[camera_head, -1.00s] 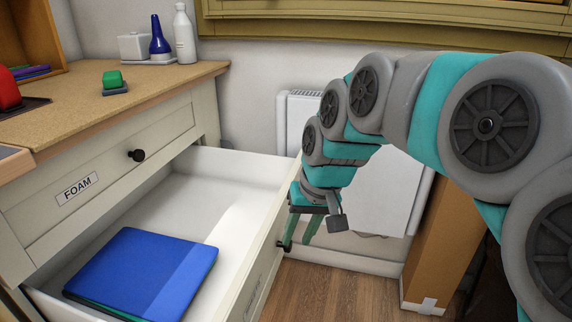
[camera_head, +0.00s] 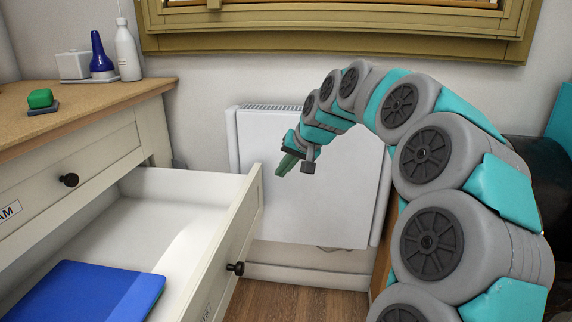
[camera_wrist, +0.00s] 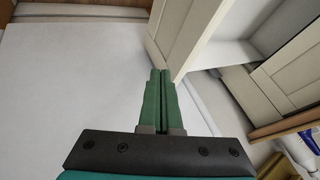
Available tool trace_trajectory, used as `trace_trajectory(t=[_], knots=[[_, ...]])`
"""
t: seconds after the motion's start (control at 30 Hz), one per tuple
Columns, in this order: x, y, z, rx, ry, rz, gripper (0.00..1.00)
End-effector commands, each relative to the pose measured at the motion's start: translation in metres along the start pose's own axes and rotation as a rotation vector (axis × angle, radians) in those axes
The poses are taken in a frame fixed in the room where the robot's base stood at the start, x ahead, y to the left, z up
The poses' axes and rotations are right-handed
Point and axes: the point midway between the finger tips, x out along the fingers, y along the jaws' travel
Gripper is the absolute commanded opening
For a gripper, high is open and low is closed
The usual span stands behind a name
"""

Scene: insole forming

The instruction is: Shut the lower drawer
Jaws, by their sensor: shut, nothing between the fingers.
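The lower drawer (camera_head: 238,238) is pulled well out from the cream cabinet. It has a dark round knob (camera_head: 236,268) on its front, and a blue folder or sheet (camera_head: 95,295) lies inside. My gripper (camera_head: 284,168) is shut and empty, above and to the right of the drawer's far front corner, in front of the white radiator. In the wrist view the two green fingers (camera_wrist: 160,80) are together, beside the edge of the drawer front (camera_wrist: 185,30). I cannot tell whether they touch it. The knob is not visible in the wrist view.
The upper drawer (camera_head: 60,195) is shut. A white radiator (camera_head: 310,200) stands on the wall behind. Some wooden floor (camera_head: 290,302) is free in front of the drawer.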

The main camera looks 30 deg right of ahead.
Motion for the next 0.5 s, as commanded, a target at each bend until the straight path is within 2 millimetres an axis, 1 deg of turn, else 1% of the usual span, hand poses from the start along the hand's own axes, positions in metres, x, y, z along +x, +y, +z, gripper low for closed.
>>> trace_trajectory(t=[0.03, 0.1, 0.27, 0.3, 0.4, 0.5], knots=[[0.011, 0.0, 0.001, 0.0, -0.003, 0.0, 0.0], [0.026, 0.0, 0.002, 0.0, -0.006, 0.001, 0.0], [0.058, 0.001, 0.002, 0.0, -0.006, 0.001, 0.0], [0.064, -0.003, 0.002, -0.002, -0.006, 0.001, 0.0], [0.069, -0.02, 0.002, -0.004, -0.004, 0.001, 0.0], [0.074, -0.03, 0.002, -0.003, -0.004, 0.0, 0.0]])
